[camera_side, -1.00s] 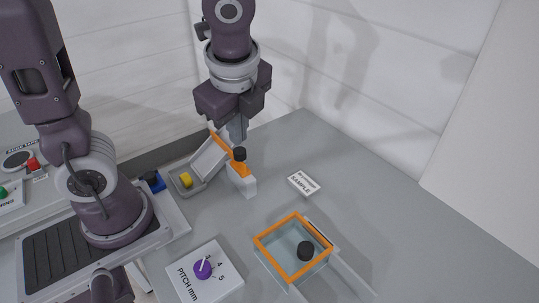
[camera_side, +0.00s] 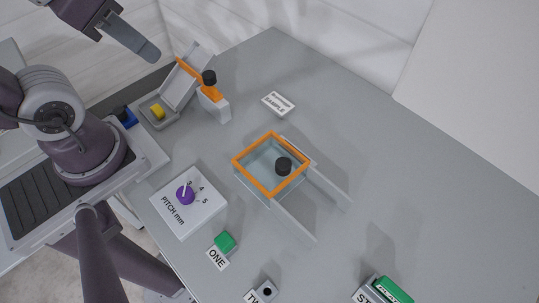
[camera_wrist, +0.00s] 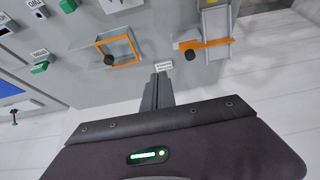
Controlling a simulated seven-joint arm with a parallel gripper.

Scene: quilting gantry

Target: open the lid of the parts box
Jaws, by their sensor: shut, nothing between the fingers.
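The small grey box (camera_side: 147,122) stands at the back left of the bench with a yellow block (camera_side: 158,112) inside. Its grey lid (camera_side: 178,90) is tilted up on its right side, so the box is open from above. An orange bar (camera_side: 188,70) lies along the lid's far side, by a white block (camera_side: 216,109) with an orange top and black knob (camera_side: 209,77). My gripper (camera_side: 150,52) is shut and empty, above and left of the lid, apart from it. In the wrist view my shut fingers (camera_wrist: 157,90) point towards the bench; the lid (camera_wrist: 215,22) shows beyond them.
A clear orange-rimmed box (camera_side: 241,163) with a black knob (camera_side: 283,166) and two rails sits mid-bench. A pitch dial (camera_side: 186,190), a green block (camera_side: 225,242) and a white label card (camera_side: 278,104) are nearby. The right of the bench is mostly clear.

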